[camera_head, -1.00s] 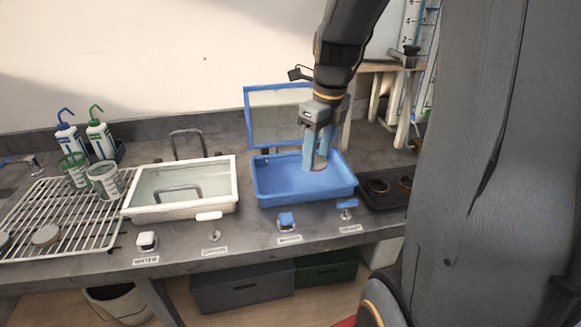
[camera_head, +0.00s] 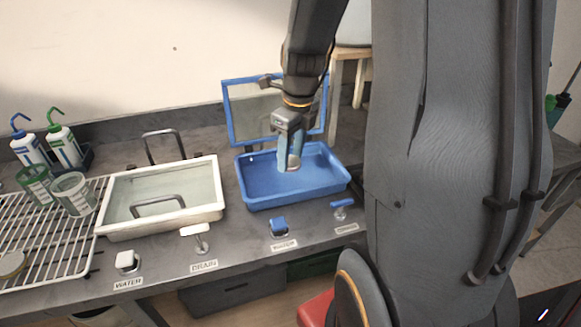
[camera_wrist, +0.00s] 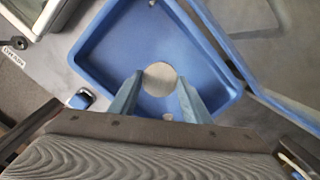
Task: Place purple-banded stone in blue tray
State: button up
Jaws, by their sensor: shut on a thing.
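The blue tray (camera_head: 262,201) stands on the grey bench, and its blue floor also fills the middle of the wrist view (camera_wrist: 107,47). My gripper (camera_head: 289,157) points down over the tray's inside, in from the rim. It is shut on a pale, rounded stone (camera_wrist: 160,76), which shows between the fingertips in the wrist view (camera_wrist: 157,88). In the head view the stone is small and partly covered by the fingers. A purple band is not clear on it. I cannot tell whether the stone touches the tray floor.
A blue-framed panel (camera_head: 236,112) stands behind the tray. To the left are a white basin (camera_head: 111,230), a wire rack (camera_head: 40,233) with jars and squeeze bottles (camera_head: 64,147). Labelled white levers (camera_head: 194,230) and blue levers (camera_head: 279,226) line the front edge.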

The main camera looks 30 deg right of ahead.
aim_at(292, 162)
jog(key=shift+f, duration=2.1)
jog(key=shift+f, duration=0.15)
jog(key=o, duration=1.1)
jog(key=shift+c, duration=0.2)
jog(key=r, duration=0.4)
jog(key=s+r, duration=0.1)
jog(key=r, duration=0.3)
jog(key=r+b, duration=0.1)
jog(key=r, duration=0.3)
jog(key=shift+s+d+r, duration=0.15)
jog(key=shift+s+d, duration=0.05)
jog(key=shift+d, duration=0.1)
